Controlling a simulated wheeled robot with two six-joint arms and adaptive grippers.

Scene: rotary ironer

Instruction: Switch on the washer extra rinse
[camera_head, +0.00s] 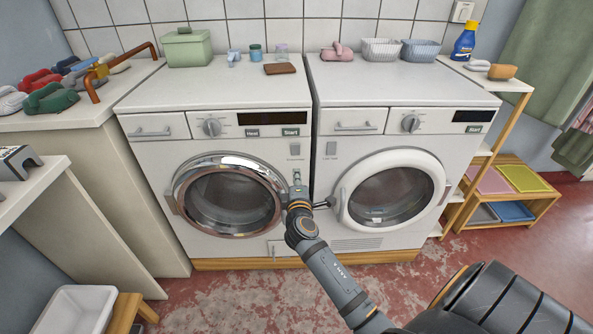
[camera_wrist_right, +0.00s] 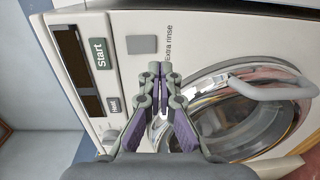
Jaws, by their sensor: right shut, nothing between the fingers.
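The washer with the chrome-rimmed door (camera_head: 228,195) stands left of the machine with the white door. Its grey square extra rinse button (camera_head: 294,149) is at the upper right of its front. In the right wrist view the button (camera_wrist_right: 142,44) has the printed label "Extra rinse" (camera_wrist_right: 168,42) beside it. My right gripper (camera_head: 297,178) is shut and empty, below the button in the head view. In the wrist view its closed fingertips (camera_wrist_right: 160,68) are near the label and appear apart from the button. My left gripper is not in view.
The white-door machine (camera_head: 390,190) stands close on the right, with a similar grey button (camera_head: 331,148). The chrome door is closed, its handle (camera_wrist_right: 272,86) near my fingers. Start buttons (camera_head: 291,131) are higher on the panel. A counter (camera_head: 100,115) stands left.

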